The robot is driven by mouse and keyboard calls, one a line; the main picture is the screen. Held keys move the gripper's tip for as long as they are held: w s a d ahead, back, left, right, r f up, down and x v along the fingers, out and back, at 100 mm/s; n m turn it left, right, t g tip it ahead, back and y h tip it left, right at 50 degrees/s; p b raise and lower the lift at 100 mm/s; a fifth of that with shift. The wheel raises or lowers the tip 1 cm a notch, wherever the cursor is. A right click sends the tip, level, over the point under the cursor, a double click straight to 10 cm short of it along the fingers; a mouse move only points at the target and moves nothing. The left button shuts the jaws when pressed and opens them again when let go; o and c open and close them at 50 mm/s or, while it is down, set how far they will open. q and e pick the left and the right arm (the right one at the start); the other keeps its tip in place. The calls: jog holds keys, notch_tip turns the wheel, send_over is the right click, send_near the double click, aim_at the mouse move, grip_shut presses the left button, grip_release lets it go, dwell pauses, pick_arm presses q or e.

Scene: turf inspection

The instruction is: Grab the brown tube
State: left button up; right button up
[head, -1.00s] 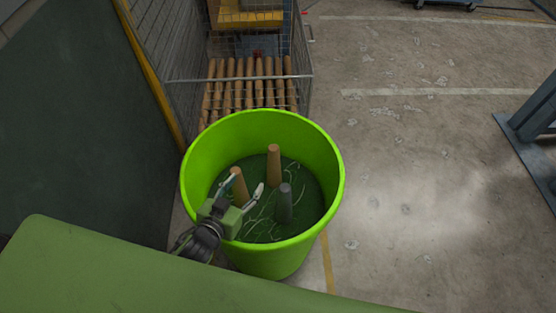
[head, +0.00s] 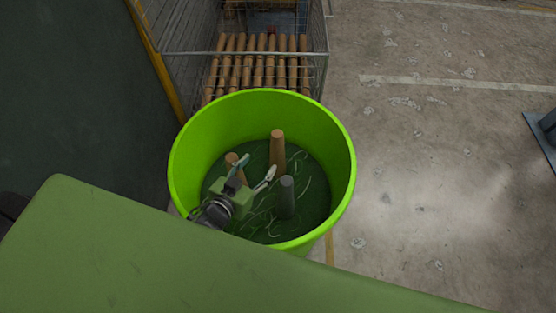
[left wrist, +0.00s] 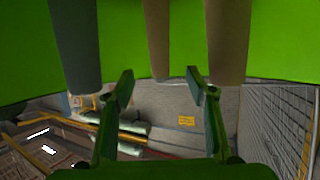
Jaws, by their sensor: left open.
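A bright green bucket (head: 342,135) holds two upright brown tubes and one grey tube (head: 287,197). One brown tube (head: 278,150) stands toward the back. The other brown tube (head: 231,159) is at the left, partly hidden behind my left gripper (head: 256,167). The left gripper is inside the bucket, open and empty, its fingers pointing toward the back brown tube. In the left wrist view, a brown tube (left wrist: 158,38) shows between the open fingertips (left wrist: 160,80). Another brown tube (left wrist: 228,40) is to its right and the grey tube (left wrist: 75,45) to its left.
A wire cage (head: 320,65) with several brown tubes (head: 255,65) lying in a row stands behind the bucket. A dark wall panel (head: 80,90) is at the left. Concrete floor (head: 430,180) at the right is clear, with a blue-grey metal stand (head: 545,135) at the edge.

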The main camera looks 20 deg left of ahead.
aim_at(274, 148)
pick_arm(q)
jog(key=x, duration=0.4)
jog(key=f+b+x, duration=0.1)
jog(key=x, duration=0.4)
jog(key=shift+s+r, duration=0.1)
jog(key=shift+s, duration=0.15)
jog(key=shift+r+x, duration=0.2)
jog(key=shift+x, duration=1.2)
jog(key=shift+r+x, duration=0.25)
jog(key=shift+x, duration=1.15)
jog(key=shift+w+d, duration=0.1)
jog(key=c, duration=1.1)
